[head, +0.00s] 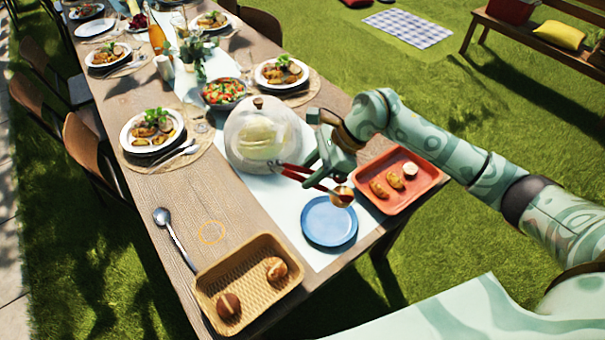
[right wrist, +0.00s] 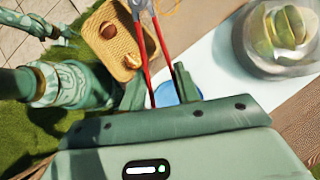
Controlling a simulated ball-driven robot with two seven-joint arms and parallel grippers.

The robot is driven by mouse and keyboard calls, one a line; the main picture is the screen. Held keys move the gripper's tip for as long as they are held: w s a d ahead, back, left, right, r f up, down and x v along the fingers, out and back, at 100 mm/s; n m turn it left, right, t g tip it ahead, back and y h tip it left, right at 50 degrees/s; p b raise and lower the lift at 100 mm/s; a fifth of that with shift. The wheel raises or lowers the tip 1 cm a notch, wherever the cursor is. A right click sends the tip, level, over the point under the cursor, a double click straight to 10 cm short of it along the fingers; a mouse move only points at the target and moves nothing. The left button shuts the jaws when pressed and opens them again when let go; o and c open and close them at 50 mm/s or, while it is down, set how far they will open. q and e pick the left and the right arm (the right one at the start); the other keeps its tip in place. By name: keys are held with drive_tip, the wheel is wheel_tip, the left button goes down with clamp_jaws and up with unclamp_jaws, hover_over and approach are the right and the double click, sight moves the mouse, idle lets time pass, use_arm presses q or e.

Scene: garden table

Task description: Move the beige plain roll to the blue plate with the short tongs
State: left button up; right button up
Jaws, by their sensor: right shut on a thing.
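My right gripper (head: 322,168) is shut on the short red tongs (head: 298,176). Their grey end points left towards the glass dome, and their red end reaches down to the right. The beige roll (head: 342,194) shows at this red end, seemingly between the tong arms and off the table; its exact height is unclear. The blue plate (head: 329,222) is empty, just below and left of the roll in the head view. In the right wrist view, the tongs (right wrist: 147,55) pass between my fingers, which partly cover the plate (right wrist: 185,90). The roll is hidden there.
The red tray (head: 425,178) with several small foods lies right of the plate. A wicker basket (head: 250,248) with two brown rolls is at the near left. The glass dome (head: 262,130) stands close behind the tongs. A spoon (head: 175,240) lies left.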

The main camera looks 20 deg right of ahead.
drive_tip(key=f, duration=0.1)
drive_tip(key=a+f+n, duration=0.1)
drive_tip(key=f, duration=0.1)
drive_tip(key=shift+w+a+n+g, duration=0.25)
drive_tip(key=shift+a+n+g, duration=0.15)
drive_tip(key=shift+f, duration=0.1)
drive_tip(key=shift+c, duration=0.2)
wheel_tip(320, 180, down, 9)
drive_tip(key=b, duration=0.5)
drive_tip(key=o, duration=0.5)
wheel_tip(320, 180, up, 10)
drive_tip(key=p, duration=0.6)
